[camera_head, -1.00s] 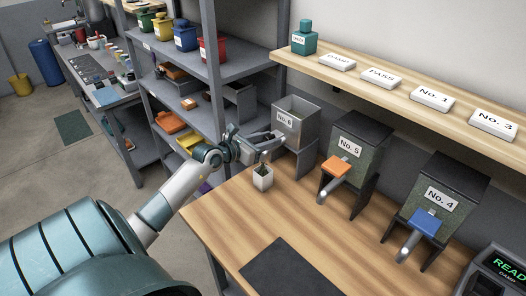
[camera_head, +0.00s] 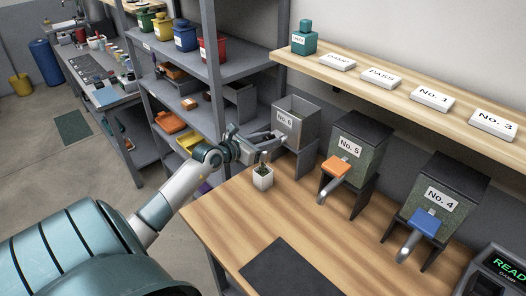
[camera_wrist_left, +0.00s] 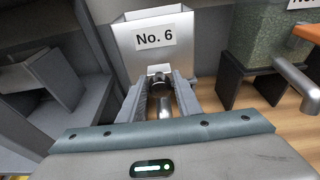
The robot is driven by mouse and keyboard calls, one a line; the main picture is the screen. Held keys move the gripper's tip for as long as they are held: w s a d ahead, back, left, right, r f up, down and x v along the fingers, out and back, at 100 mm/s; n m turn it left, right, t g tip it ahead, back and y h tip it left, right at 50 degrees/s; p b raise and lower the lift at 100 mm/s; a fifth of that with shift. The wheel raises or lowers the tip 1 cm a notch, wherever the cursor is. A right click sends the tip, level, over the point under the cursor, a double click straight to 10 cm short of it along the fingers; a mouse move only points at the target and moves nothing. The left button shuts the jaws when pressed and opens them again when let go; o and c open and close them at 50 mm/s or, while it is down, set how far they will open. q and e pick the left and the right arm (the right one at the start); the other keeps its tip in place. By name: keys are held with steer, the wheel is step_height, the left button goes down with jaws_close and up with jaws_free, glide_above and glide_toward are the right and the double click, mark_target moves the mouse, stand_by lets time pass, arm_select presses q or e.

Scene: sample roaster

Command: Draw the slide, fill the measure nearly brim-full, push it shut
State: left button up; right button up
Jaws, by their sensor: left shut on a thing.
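The grey hopper labelled No. 6 (camera_head: 298,120) stands on a dark stand at the left end of the wooden counter; its open top shows bare grey walls. It also shows in the left wrist view (camera_wrist_left: 155,55). My left gripper (camera_head: 264,138) is at its front, below the label. In the left wrist view my gripper's fingers (camera_wrist_left: 160,88) are shut on a dark knob of the slide, with a metal spout (camera_wrist_left: 165,108) between them. A small white measure (camera_head: 263,181) with green beans in it stands on the counter under the spout. How far the slide is drawn is hard to tell.
Hopper No. 5 (camera_head: 359,146) with an orange slide and No. 4 (camera_head: 448,199) with a blue slide stand to the right. A dark mat (camera_head: 290,272) lies at the front. Above, a wooden shelf (camera_head: 400,66) holds label blocks and a teal bottle (camera_head: 304,40).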

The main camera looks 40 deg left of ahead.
arm_select(q)
steer(key=shift+w, duration=0.1)
stand_by(0.3)
steer(key=shift+w, duration=0.65)
steer(key=o, duration=1.3)
steer(key=shift+o, duration=0.2)
